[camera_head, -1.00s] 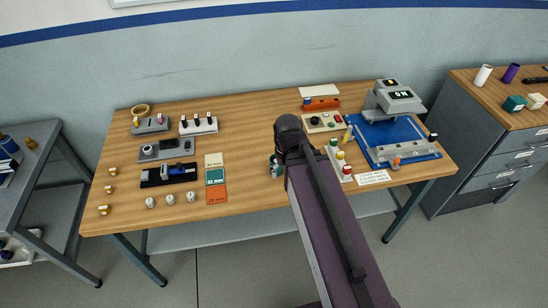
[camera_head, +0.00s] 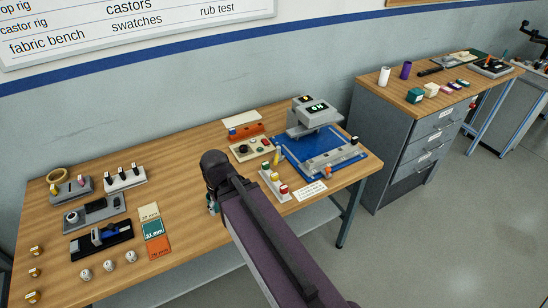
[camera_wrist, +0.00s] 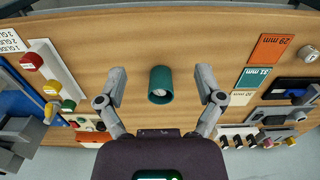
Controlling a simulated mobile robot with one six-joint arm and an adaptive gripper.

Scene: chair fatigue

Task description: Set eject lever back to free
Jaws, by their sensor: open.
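I cannot tell for sure which part is the eject lever. A blue-based press rig (camera_head: 290,165) with a grey head (camera_head: 312,115) stands at the table's right end. It has an orange knob (camera_head: 327,171) at its front, a dark knob (camera_head: 354,140) at its right corner and a yellow handle (camera_head: 278,156) at its left. My gripper (camera_wrist: 160,78) is open and points down over the table, left of the rig. A green cylinder (camera_wrist: 161,86) shows between its spread fingers, with gaps on both sides. The arm mostly hides the gripper in the head view.
A strip with red, yellow and green-topped knobs (camera_head: 274,184) and a white label card (camera_head: 310,190) lie between my arm and the rig. A button box (camera_head: 252,148) is behind. Switch units and colour cards (camera_head: 154,228) fill the left. A drawer cabinet (camera_head: 400,150) stands right.

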